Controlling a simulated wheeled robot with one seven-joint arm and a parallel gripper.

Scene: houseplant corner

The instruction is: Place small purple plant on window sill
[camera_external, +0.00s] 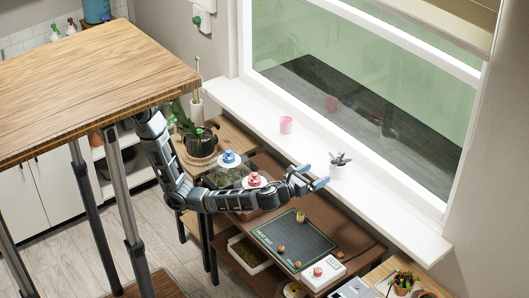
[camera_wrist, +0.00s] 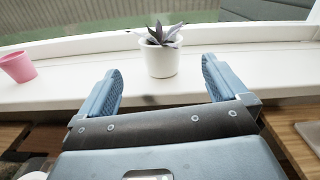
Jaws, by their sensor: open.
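The small purple plant in a white pot (camera_external: 339,166) stands upright on the white window sill (camera_external: 390,220). In the wrist view the plant (camera_wrist: 162,52) is beyond the fingertips, centred between them, with its pot resting on the sill (camera_wrist: 230,77). My gripper (camera_external: 316,177) is open and empty, just in front of the plant, on the room side of the sill. In the wrist view my gripper's two blue fingers (camera_wrist: 160,80) are spread wide, and nothing is between their pads. The gripper appears apart from the pot.
A pink pot (camera_external: 286,124) stands on the sill to the left. Below the arm is a brown table with a dark mat (camera_external: 294,240) and a white scale (camera_external: 318,272). The sill right of the plant is clear.

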